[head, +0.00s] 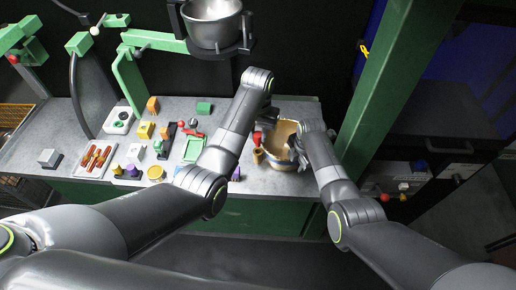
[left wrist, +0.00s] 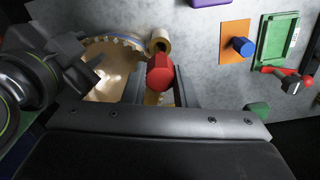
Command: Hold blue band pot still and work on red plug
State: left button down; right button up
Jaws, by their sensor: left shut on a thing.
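The tan pot (head: 279,137) with the blue band stands on the right end of the bench; its open mouth and short spout (head: 258,156) show. The left wrist view also shows the pot (left wrist: 112,85) and its hollow spout (left wrist: 161,40). The red plug (head: 257,138) is beside the pot, near the spout. In the left wrist view the plug (left wrist: 159,73) sits between the fingers of my left gripper (left wrist: 159,84), which is shut on it. My right gripper (head: 295,150) is at the pot's right rim, also in the left wrist view (left wrist: 82,70); its grip on the rim is unclear.
Left of the pot, the grey bench (head: 225,118) holds many small parts, including a green tray (head: 194,149) and a yellow round piece (head: 155,173). A metal bowl (head: 212,22) hangs in a holder above. A green post (head: 385,80) stands close on the right.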

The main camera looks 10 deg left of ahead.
notch_tip(320, 180, up, 11)
jog(key=s, duration=0.1)
jog(key=shift+d, duration=0.45)
pick_arm(q)
jog(key=shift+f, duration=0.1)
pick_arm(e)
jog(key=shift+s+f, duration=0.1)
jog(key=shift+s, duration=0.1)
